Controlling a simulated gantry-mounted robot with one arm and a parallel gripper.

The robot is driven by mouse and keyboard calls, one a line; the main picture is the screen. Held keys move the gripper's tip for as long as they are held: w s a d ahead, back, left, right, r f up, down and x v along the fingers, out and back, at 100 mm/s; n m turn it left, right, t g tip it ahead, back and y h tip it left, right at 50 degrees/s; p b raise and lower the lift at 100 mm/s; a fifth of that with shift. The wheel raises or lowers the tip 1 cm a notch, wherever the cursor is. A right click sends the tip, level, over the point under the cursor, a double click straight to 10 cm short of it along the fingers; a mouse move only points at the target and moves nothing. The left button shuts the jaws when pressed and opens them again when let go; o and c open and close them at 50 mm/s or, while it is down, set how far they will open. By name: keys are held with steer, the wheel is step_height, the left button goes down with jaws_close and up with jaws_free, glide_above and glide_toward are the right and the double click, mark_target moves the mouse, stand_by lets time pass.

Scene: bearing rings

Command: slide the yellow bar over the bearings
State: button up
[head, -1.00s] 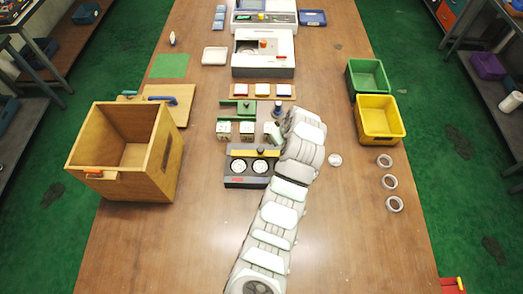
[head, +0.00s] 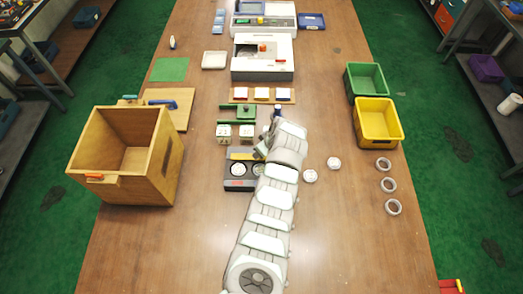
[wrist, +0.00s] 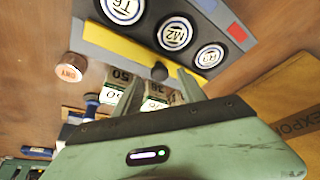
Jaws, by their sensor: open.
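The grey bearing fixture shows in the head view (head: 237,185), partly behind my arm. In the wrist view, three round bearings marked T6 (wrist: 122,8), M2 (wrist: 175,34) and R9 (wrist: 210,56) sit in it in a row. The yellow bar (wrist: 118,47) lies along the row's edge, beside the bearings and not over them. It also shows in the head view (head: 240,155). A dark knob (wrist: 159,72) stands on the bar. My gripper (wrist: 157,90) is open, with its fingers apart near the knob. I cannot tell whether they touch it.
White cubes (head: 224,134) and a green fixture (head: 245,112) stand just behind. A wooden crate (head: 88,155) is at left. Loose white discs (head: 310,176) and grey rings (head: 388,185) lie at right, near a yellow bin (head: 385,122). The front table is clear.

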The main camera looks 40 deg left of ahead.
steer(key=shift+x, duration=0.8)
steer(key=shift+c, duration=0.6)
jaws_close()
stand_by(0.5)
